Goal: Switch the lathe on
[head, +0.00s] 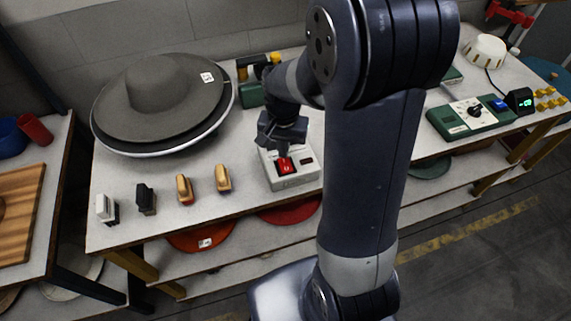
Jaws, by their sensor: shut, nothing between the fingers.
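My gripper (284,152) is shut and empty, pointing down right above the red switch. Its tips are at or very near the switch's back edge; I cannot tell whether they touch it. I cannot read the switch's position. A grey wide-brimmed hat (155,88) lies on a round plate with a pale rim (150,152), left of the box; this may be the lathe. My arm hides part of the table behind and right of the box.
Several small brushes or blocks, including a tan one (222,178) and a black one (146,198), stand left of the box. A green control panel (470,117) is at right. A green device (250,95) stands behind my gripper. Red and orange discs lie on the shelf below.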

